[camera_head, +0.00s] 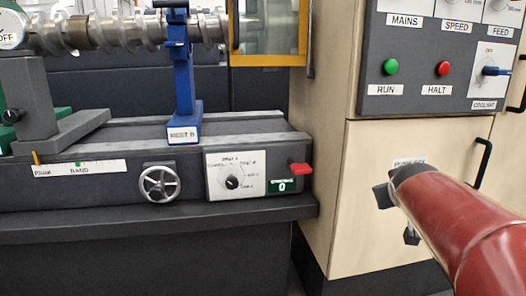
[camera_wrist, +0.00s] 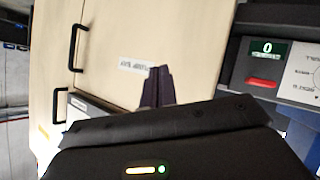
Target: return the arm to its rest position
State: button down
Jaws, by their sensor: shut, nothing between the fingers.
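My red arm (camera_head: 465,228) reaches in from the lower right of the head view. Its dark end is in front of the pale cabinet door (camera_head: 345,225). My gripper (camera_wrist: 158,74) shows in the wrist view with its two dark fingers together and nothing between them. In the head view the arm's end hides most of the gripper. The fingers overlap the pale door in the wrist view; I cannot tell how far they are from it.
The lathe bed stands at left, with a handwheel (camera_head: 159,182), a dial panel (camera_head: 235,175), a red lever (camera_head: 301,169) and a blue rest (camera_head: 184,95). A control panel (camera_head: 437,50) is above the cabinet. A black door handle (camera_head: 483,162) sticks out at right.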

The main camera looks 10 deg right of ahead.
jog(key=s+a+f+g+y, duration=0.2)
jog(key=s+a+f+y, duration=0.1)
jog(key=s+a+f, duration=0.4)
jog(key=s+a+f+g+y, duration=0.3)
jog(key=s+a+f, duration=0.4)
jog(key=s+a, duration=0.6)
jog(key=shift+s+a+n, duration=0.15)
jog(key=shift+a+n, duration=0.25)
jog(key=shift+a, duration=0.55)
